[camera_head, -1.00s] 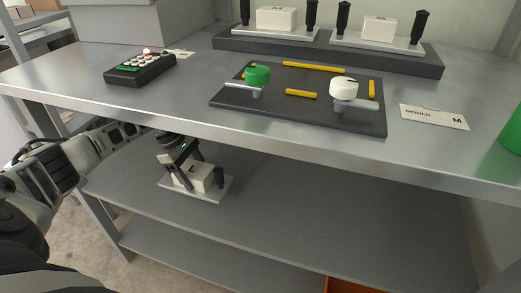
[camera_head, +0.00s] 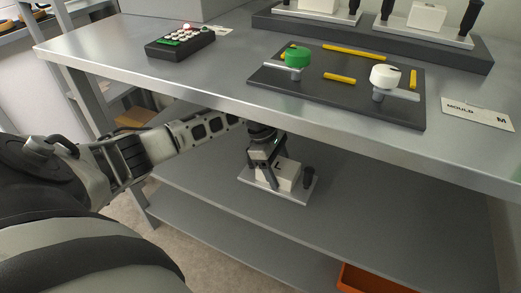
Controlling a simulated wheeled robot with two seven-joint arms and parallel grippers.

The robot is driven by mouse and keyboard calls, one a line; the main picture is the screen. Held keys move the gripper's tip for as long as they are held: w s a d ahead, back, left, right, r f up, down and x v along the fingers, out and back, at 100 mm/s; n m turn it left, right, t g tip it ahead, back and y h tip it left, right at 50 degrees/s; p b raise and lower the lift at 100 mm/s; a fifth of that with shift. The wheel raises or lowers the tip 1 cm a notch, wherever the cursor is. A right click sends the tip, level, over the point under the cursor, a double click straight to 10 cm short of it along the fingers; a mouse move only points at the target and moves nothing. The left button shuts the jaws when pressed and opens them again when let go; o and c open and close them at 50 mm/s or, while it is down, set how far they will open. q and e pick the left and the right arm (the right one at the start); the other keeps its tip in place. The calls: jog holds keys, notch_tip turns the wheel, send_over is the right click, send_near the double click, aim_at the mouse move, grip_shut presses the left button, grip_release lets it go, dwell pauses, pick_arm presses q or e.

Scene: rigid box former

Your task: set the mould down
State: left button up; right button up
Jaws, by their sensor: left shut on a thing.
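The mould is a white block marked L on a pale plate (camera_head: 288,193) with black upright handles. It is at the shelf under the bench top, in the middle of the head view. My left gripper (camera_head: 265,165) is shut on the mould's left handle, with the arm reaching in from the left below the bench edge. The plate looks level and close to the grey shelf (camera_head: 360,215); I cannot tell whether it touches. The fingertips are partly hidden against the dark handle. My right gripper is not in view.
The bench top's front edge (camera_head: 300,127) runs above my left arm. On top are a dark plate (camera_head: 335,108) with green and white knobs, a keypad (camera_head: 180,42), a MOULD M card (camera_head: 477,113) and two more moulds on a dark base. The shelf is clear to the right.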

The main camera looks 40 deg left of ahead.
pick_arm(q)
jog(key=shift+w+d+r, duration=0.1)
jog(key=shift+w+d, duration=0.15)
jog(key=shift+d, duration=0.2)
notch_tip(320, 180, down, 3)
jog(key=shift+r+b, duration=0.15)
jog(key=shift+b, duration=0.35)
jog(key=shift+f, duration=0.45)
jog(key=o, duration=1.4)
jog(key=shift+s+f, duration=0.1)
jog(key=shift+f, duration=0.1)
jog(key=o, duration=0.4)
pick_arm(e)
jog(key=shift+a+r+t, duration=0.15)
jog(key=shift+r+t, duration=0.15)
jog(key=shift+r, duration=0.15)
pick_arm(q)
jog(key=shift+r, duration=0.1)
